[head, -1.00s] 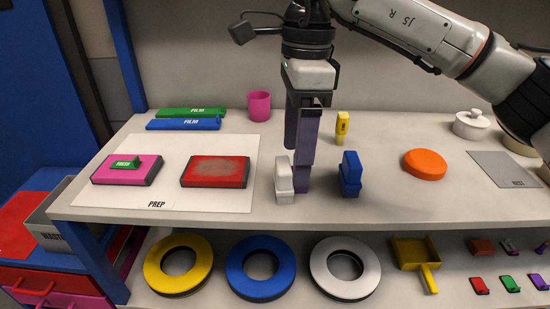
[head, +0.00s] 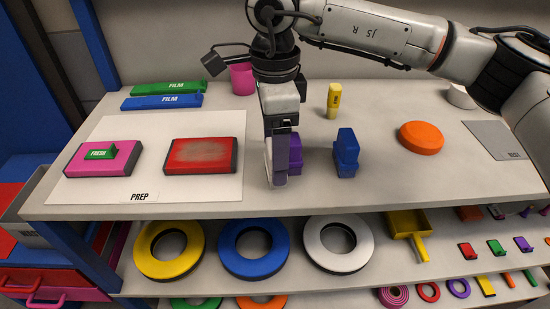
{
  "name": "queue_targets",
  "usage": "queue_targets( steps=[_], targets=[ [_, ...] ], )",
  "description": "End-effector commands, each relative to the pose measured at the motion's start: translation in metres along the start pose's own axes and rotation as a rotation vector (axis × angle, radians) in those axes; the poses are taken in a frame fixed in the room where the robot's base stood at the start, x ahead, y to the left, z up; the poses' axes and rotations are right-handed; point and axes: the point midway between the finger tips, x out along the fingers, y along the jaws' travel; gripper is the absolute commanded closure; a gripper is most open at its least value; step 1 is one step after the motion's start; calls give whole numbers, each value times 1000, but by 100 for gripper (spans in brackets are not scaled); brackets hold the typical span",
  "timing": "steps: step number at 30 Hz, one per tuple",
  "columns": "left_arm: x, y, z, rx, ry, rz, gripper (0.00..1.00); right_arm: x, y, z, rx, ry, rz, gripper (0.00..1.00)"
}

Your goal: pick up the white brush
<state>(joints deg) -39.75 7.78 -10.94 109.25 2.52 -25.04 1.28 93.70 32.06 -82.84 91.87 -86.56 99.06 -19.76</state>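The white brush (head: 268,158) stands on the upper shelf, mostly hidden behind my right gripper; only a pale strip shows along the left side of the finger. My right gripper (head: 280,170) points down at the brush, its fingertips low near the shelf surface. The fingers overlap in this view, so I cannot tell whether they are closed on the brush. A purple brush (head: 296,160) stands just to the right, partly behind the gripper. A blue brush (head: 346,153) stands further right. My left gripper is not in view.
A prep sheet (head: 218,123) with a pink block (head: 76,166) and a red block (head: 190,157) lies to the left. A yellow bottle (head: 334,100) and an orange disc (head: 421,137) are to the right. Rings lie on the shelf below.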

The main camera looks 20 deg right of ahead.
Motion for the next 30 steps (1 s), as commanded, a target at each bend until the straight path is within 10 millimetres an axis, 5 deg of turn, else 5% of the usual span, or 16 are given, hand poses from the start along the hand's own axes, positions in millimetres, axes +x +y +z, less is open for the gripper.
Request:
queue_targets(
  steps=[10,20,26,30],
  targets=[
    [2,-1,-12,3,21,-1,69,12,0,0,1,-1,0,28],
    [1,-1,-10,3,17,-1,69,11,0,0,1,-1,0,77],
    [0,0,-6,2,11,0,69,8,0,0,1,-1,0,76],
    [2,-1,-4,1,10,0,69,-11,-1,0,0,-3,-4,76]
  ],
)
